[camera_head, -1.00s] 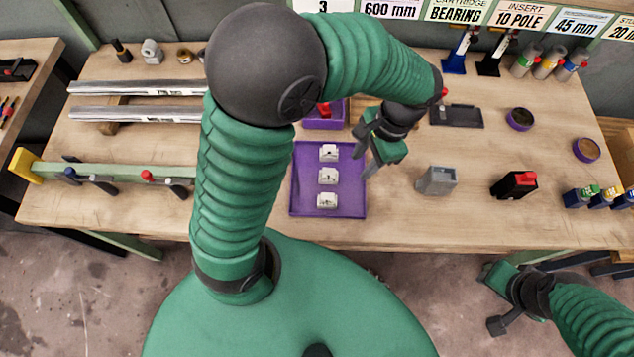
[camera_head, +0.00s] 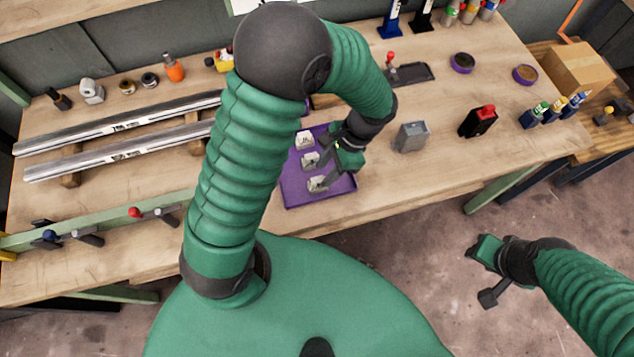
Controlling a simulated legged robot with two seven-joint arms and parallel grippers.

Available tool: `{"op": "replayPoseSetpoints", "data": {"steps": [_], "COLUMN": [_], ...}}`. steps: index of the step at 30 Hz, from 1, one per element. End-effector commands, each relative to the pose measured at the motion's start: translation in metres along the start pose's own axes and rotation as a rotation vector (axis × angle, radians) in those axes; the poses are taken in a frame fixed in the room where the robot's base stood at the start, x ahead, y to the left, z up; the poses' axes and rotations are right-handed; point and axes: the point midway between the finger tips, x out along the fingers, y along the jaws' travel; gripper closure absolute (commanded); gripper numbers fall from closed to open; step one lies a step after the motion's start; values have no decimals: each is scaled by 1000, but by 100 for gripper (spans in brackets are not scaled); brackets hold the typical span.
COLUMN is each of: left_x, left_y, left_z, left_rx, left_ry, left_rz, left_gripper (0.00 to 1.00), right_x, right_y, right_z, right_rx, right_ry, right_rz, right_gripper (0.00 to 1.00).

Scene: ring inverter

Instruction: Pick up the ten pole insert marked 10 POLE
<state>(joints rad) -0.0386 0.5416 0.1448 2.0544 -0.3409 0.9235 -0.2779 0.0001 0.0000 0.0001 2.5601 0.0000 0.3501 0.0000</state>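Three small white inserts lie in a row in the purple tray (camera_head: 291,193): a far one (camera_head: 304,140), a middle one (camera_head: 309,160) and a near one (camera_head: 316,184). Their markings are too small to read, so I cannot tell which is 10 POLE. My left gripper (camera_head: 322,174) is over the tray's right side, fingers apart, with its tips close to the middle and near inserts. I cannot tell whether they touch. Nothing is visibly held. My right gripper (camera_head: 478,275) is open and empty, off the table's front edge.
A grey block-shaped holder (camera_head: 411,137) and a black box with a red top (camera_head: 478,121) stand right of the tray. Long metal rails (camera_head: 120,145) lie on the left. Small bottles (camera_head: 555,110) stand at the right edge. The table's front right is clear.

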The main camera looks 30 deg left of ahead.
Motion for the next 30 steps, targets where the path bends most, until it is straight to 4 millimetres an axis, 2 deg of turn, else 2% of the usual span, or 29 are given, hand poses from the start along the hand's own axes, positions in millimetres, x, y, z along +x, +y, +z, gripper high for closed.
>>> {"op": "replayPoseSetpoints", "data": {"steps": [7,15,24,30], "left_x": [42,48,48,49], "left_y": [3,2,2,2], "left_z": [1,2,2,2], "left_rx": [0,0,0,0], "left_ry": [-5,-1,-1,-2], "left_rz": [0,-2,-2,-2], "left_gripper": [62,62,100,100], "right_x": [2,2,2,2], "right_y": [0,0,0,0], "right_z": [0,0,0,1], "right_rx": [0,0,0,0], "right_ry": [0,0,0,0], "right_rz": [0,0,0,0], "right_gripper": [65,65,65,65]}}
